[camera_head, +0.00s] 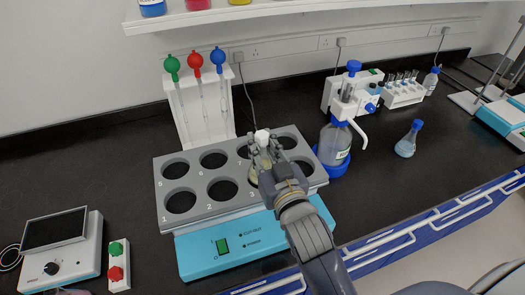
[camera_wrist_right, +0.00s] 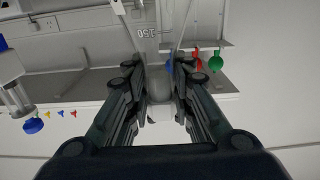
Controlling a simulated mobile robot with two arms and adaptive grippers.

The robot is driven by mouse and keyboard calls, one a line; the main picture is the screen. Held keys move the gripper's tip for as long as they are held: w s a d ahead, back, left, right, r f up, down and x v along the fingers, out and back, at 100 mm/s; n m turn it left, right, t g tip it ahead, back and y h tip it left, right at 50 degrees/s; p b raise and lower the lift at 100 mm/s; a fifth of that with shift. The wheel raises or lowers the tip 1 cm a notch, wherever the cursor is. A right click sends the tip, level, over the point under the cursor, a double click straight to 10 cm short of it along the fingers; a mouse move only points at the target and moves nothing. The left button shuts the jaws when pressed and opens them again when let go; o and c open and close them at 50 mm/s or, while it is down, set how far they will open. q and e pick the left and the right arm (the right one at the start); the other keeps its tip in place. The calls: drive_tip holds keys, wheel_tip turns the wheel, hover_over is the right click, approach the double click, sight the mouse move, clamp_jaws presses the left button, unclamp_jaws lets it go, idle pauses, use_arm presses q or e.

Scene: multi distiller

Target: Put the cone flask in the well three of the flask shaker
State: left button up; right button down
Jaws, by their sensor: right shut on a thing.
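The flask shaker has a grey rack (camera_head: 193,222) with numbered round wells on a light blue base (camera_head: 200,257). My right gripper (camera_head: 263,148) is shut on a cone flask with a white stopper (camera_head: 262,135), over the right half of the rack. Its pale yellowish body (camera_head: 252,176) shows just left of the gripper, at the well right of well two. The gripper hides most of the flask and that well, so I cannot tell how deep it sits. In the right wrist view the fingers (camera_wrist_right: 160,80) close around a pale, blurred thing. My left gripper is not in view.
A bottle with a blue-based dispenser (camera_head: 334,143) stands close right of the rack. A pipette stand (camera_head: 205,108) is behind it. A blue-capped flask (camera_head: 408,140) stands farther right. A hotplate-like device (camera_head: 62,250) is at front left. The bench between dispenser and flask is clear.

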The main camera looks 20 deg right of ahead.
wheel_tip(320, 180, down, 2)
drive_tip(key=shift+s+d+f, duration=0.1)
drive_tip(key=shift+f, duration=0.15)
drive_tip(key=c, duration=1.4)
unclamp_jaws()
drive_tip(key=shift+o, duration=0.2)
